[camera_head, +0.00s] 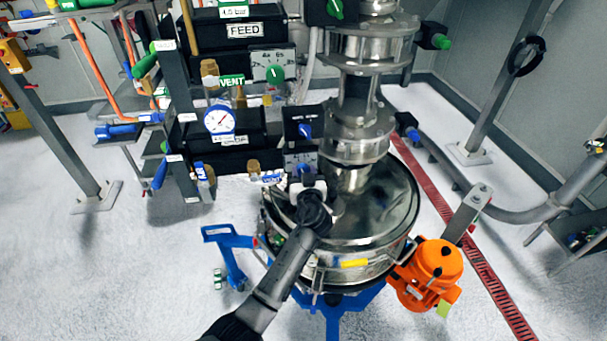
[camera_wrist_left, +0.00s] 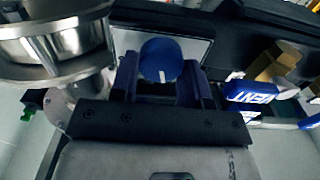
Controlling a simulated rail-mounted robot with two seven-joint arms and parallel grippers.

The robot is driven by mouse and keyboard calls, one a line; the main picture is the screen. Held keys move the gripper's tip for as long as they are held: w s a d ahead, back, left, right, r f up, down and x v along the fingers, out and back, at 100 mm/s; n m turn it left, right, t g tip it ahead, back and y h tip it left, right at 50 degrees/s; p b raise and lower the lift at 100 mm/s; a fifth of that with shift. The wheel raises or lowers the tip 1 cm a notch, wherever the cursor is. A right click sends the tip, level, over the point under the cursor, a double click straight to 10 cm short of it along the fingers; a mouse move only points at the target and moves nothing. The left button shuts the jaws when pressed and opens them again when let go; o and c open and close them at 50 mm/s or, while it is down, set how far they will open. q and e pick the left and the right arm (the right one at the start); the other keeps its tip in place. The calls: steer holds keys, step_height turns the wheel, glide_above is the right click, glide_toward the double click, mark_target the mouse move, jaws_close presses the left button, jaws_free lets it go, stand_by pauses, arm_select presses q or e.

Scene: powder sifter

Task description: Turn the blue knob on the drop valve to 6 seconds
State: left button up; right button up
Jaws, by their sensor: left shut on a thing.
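A round blue knob (camera_wrist_left: 160,60) with a short white mark sits on a pale plate in the left wrist view. My left gripper (camera_wrist_left: 163,82) has a dark finger on each side of it and is shut on it. In the head view my left gripper (camera_head: 308,183) reaches up to the valve boxes beside the metal column and hides the knob it holds. Just above it are a pale dial plate (camera_head: 301,161) and a dark box with another blue knob (camera_head: 305,131). The dial figures are too small to read. My right gripper is not in view.
The steel sifter drum (camera_head: 385,205) stands close to the right of my left gripper, with an orange motor (camera_head: 432,272) beside it. A pressure gauge (camera_head: 219,119) and blue and green valve handles crowd the rack at left. The floor at lower left is mostly clear.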

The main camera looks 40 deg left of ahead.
arm_select(q)
steer(key=m+b, duration=0.1)
steer(key=m, duration=0.5)
steer(key=shift+w+d, duration=0.1)
steer(key=shift+w, duration=0.05)
steer(key=shift+m, duration=0.6)
steer(key=o, duration=0.9)
steer(key=shift+d+f, duration=0.1)
